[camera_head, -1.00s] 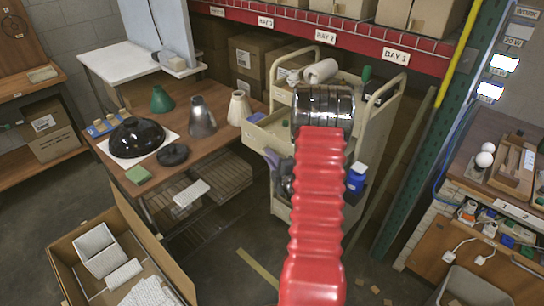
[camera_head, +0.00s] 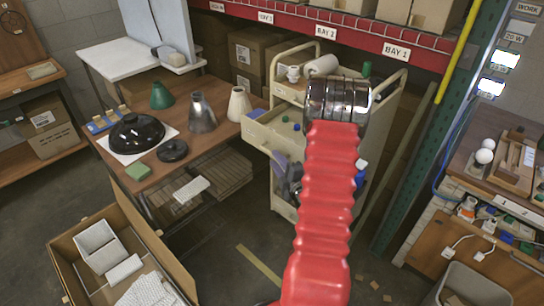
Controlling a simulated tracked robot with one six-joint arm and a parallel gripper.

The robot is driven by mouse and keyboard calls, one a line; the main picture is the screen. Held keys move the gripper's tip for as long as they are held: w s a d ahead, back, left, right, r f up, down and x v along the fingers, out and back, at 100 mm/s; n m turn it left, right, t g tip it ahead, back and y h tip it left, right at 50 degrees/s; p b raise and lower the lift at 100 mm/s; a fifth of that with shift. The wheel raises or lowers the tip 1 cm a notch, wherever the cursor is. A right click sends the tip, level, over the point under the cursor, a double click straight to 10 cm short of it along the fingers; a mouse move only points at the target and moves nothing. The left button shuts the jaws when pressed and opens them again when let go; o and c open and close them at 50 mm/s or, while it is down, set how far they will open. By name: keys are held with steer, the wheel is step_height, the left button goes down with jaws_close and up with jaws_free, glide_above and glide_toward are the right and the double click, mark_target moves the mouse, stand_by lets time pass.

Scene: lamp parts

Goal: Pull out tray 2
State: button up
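A cream cart (camera_head: 279,200) stands in the middle, behind my arm. A shallow cream tray (camera_head: 262,138) juts out from its left side over the edge of the wooden table, with small blue and green items in it. Small pale labels show near the tray and the cart's top shelf, but I cannot read a number, so I cannot tell which tray is 2. My red arm reaches up in front of the cart and ends in a dark, shiny wrist over the cart's right half. The gripper's fingers are hidden behind the wrist.
The wooden table (camera_head: 215,148) at left holds lamp shades, a black dome (camera_head: 137,134) and a green block (camera_head: 138,172). An open cardboard box (camera_head: 152,240) stands front left. A green rack post (camera_head: 420,150) and a bench are at right. Some floor before the cart is clear.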

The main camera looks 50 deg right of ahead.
steer(key=v, duration=0.8)
stand_by(0.4)
